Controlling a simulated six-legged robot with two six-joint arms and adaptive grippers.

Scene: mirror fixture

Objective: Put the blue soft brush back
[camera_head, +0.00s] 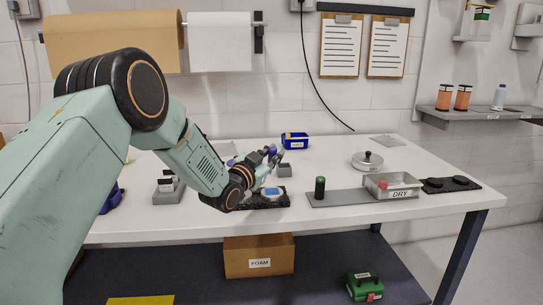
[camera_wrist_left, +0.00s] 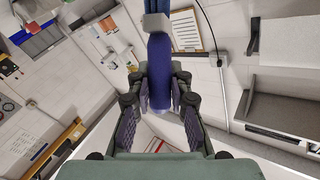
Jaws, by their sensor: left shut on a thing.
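My left gripper (camera_head: 268,160) is above the middle of the white table in the head view. In the left wrist view the gripper (camera_wrist_left: 160,100) is shut on the blue brush (camera_wrist_left: 160,68). The brush has a thick blue handle between the fingers, a grey collar and blue bristles at the top of the picture. In the head view the brush is small and partly hidden by the gripper, so its exact tilt is hard to tell. A small grey block (camera_head: 285,171) stands just right of the gripper. My right gripper is not in view.
A dark mat (camera_head: 280,203) with a pale, blue-topped piece lies below the gripper. A green-capped cylinder (camera_head: 320,188) and a DRY tray (camera_head: 405,193) stand to the right. A blue bin (camera_head: 294,142) is behind, a grey holder (camera_head: 168,197) at left. The table's front right is clear.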

